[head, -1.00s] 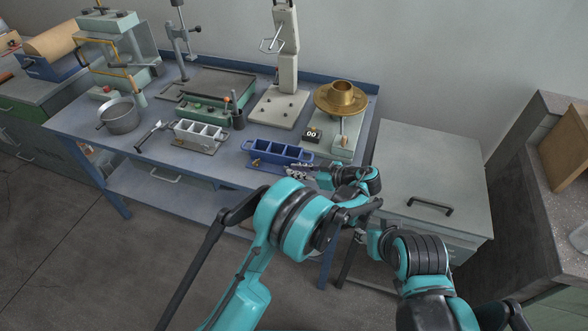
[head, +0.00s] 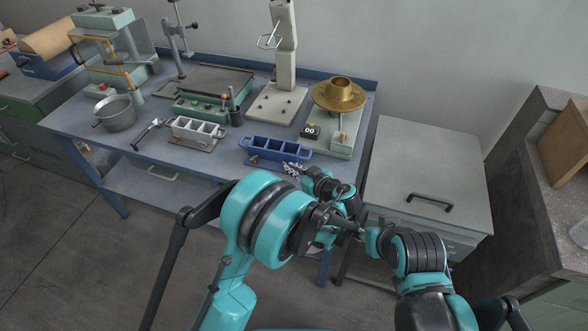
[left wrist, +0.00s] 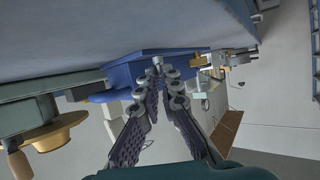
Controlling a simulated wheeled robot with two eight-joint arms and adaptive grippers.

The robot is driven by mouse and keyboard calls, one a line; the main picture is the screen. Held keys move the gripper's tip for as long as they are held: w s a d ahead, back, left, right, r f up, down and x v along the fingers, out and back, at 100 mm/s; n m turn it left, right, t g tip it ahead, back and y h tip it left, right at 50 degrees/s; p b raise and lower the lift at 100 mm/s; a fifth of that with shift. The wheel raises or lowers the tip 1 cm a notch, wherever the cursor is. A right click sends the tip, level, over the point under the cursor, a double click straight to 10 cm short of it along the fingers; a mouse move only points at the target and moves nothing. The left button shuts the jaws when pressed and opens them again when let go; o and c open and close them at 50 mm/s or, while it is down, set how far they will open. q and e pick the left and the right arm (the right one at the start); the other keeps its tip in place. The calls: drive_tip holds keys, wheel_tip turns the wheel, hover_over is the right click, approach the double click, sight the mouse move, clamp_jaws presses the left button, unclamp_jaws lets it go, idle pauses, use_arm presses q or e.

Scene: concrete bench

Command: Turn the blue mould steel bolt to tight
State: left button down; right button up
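The blue mould (head: 275,147), a long block with open compartments, sits at the front edge of the bench. In the left wrist view its blue body (left wrist: 125,73) shows close behind the fingers. A small steel bolt (left wrist: 157,61) shows at the fingertips, and a brass fitting (left wrist: 199,61) sits to its right. My left gripper (head: 291,168) is at the mould's front side. In the left wrist view its fingers (left wrist: 160,73) converge and look closed on the steel bolt; the contact is partly hidden.
A grey mould (head: 197,134) stands left of the blue one. A small black display (head: 311,131) and a brass dish (head: 339,93) are behind it to the right. A pan (head: 115,113) stands farther left. The grey cabinet top (head: 425,175) at right is clear.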

use_arm(q)
drive_tip(key=m+h, duration=0.1)
drive_tip(key=a+m+t+h, duration=0.1)
drive_tip(key=m+h, duration=0.1)
drive_tip(key=m+t+h, duration=0.1)
drive_tip(key=shift+s+a+m+h, duration=0.3)
drive_tip(key=shift+s+h, duration=0.05)
drive_tip(key=shift+h, duration=0.05)
drive_tip(key=shift+a+m+t+h, duration=0.2)
drive_tip(key=shift+a+m+h, duration=0.05)
drive_tip(key=shift+m+h, duration=0.85)
drive_tip(key=shift+a+m+t+h, duration=0.2)
drive_tip(key=shift+m+h, duration=0.7)
drive_tip(key=shift+h, duration=0.4)
drive_tip(key=shift+m+h, duration=0.4)
drive_tip(key=c, duration=2)
unclamp_jaws()
drive_tip(key=v, duration=1.2)
